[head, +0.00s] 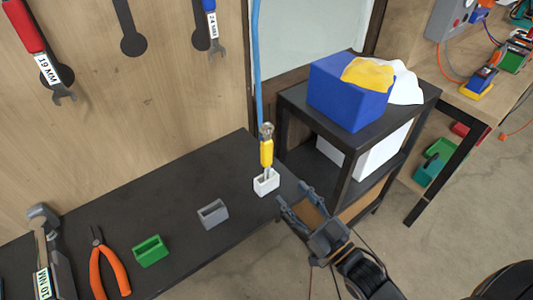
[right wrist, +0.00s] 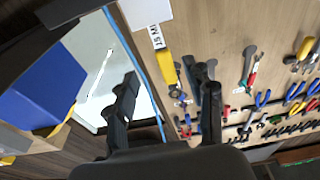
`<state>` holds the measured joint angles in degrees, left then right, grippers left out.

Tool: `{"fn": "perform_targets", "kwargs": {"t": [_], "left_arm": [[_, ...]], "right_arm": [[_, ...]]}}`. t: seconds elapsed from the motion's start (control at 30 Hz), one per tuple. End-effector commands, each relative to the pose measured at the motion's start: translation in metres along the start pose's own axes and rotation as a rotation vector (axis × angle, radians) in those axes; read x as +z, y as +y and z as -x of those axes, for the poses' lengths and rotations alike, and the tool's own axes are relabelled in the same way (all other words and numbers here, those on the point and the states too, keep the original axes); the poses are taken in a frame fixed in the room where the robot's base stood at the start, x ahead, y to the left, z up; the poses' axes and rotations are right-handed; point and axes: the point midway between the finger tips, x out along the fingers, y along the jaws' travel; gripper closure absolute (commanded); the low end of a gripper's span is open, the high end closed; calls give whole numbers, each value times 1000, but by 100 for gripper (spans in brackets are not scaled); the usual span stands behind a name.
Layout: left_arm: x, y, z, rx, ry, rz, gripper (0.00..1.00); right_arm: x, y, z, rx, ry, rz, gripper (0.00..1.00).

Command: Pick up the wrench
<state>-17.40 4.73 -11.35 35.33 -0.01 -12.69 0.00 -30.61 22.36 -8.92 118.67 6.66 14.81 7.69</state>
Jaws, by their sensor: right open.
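The wrench (head: 266,152), with a yellow handle and a metal head, stands upright in a small white holder (head: 266,184) near the right end of the dark bench. In the right wrist view the wrench (right wrist: 166,68) appears upside down with a "15 MM" label, the white holder above it. My right gripper (head: 296,199) is open and empty, just right of and nearer than the holder, apart from the wrench. In the right wrist view the wrench shows between the fingers (right wrist: 171,84), beyond them. My left gripper is not in view.
A dark cart (head: 350,158) with a blue box (head: 346,98) stands right. Wrenches hang on the wooden wall (head: 165,90).

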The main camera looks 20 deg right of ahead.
Motion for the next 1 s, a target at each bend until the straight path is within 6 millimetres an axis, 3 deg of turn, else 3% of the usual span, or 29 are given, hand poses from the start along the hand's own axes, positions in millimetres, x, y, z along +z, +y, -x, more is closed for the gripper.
{"fn": "perform_targets", "kwargs": {"t": [0.2,0.47,0.7,1.0], "left_arm": [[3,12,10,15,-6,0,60],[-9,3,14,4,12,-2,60],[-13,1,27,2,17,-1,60],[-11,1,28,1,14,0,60]], "right_arm": [[-2,1,-43,2,3,1,47],[-2,0,-63,1,0,1,47],[-2,0,-99,1,0,2,47],[1,-1,-109,0,-3,1,47]]}}
